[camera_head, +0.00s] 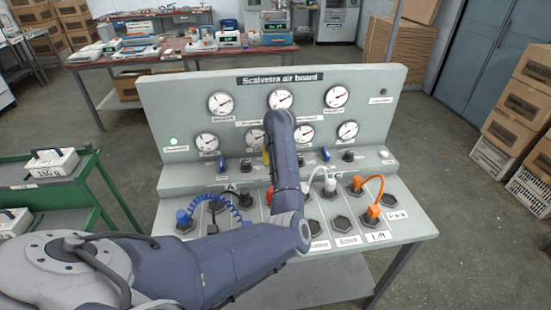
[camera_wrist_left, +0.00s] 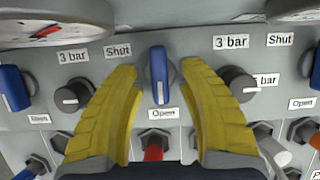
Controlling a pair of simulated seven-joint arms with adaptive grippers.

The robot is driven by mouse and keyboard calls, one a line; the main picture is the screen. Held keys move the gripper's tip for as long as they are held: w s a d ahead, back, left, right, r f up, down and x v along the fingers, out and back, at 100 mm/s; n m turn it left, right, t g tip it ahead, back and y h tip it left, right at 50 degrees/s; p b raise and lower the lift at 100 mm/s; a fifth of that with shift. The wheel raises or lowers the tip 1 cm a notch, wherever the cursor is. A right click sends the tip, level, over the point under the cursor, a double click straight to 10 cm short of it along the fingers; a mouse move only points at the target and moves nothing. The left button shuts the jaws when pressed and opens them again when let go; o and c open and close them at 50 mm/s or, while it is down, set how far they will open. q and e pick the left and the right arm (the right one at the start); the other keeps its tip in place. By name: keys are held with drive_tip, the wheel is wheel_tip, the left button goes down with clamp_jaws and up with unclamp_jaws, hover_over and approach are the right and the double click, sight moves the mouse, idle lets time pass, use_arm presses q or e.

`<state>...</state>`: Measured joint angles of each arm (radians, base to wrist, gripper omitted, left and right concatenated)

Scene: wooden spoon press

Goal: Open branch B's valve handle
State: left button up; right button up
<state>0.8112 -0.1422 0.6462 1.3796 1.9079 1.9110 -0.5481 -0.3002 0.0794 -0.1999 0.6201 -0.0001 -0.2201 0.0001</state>
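A blue valve handle (camera_wrist_left: 158,74) stands upright in the middle of the left wrist view, above an "Open" label (camera_wrist_left: 160,113) and to the right of a "Shut" label (camera_wrist_left: 118,51). My left gripper (camera_wrist_left: 161,68) is open, its yellow fingers on either side of this handle with a gap showing on both sides. In the head view my left arm hides this middle handle. Other blue handles (camera_head: 222,162) (camera_head: 325,154) show to the left and right on the grey air board (camera_head: 172,100). No readable label names branch B. My right gripper is not in view.
Black regulator knobs (camera_wrist_left: 70,97) (camera_wrist_left: 238,84) flank the fingers. Below, a red connector (camera_wrist_left: 154,148) sits close under the handle. Gauges (camera_head: 281,99) line the board. Blue coiled (camera_head: 240,205) and orange (camera_head: 372,180) hoses lie on the lower deck. A green cart (camera_head: 80,205) stands left.

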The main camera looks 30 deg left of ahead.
use_arm(q)
drive_tip(key=v, duration=1.2)
idle(0.4)
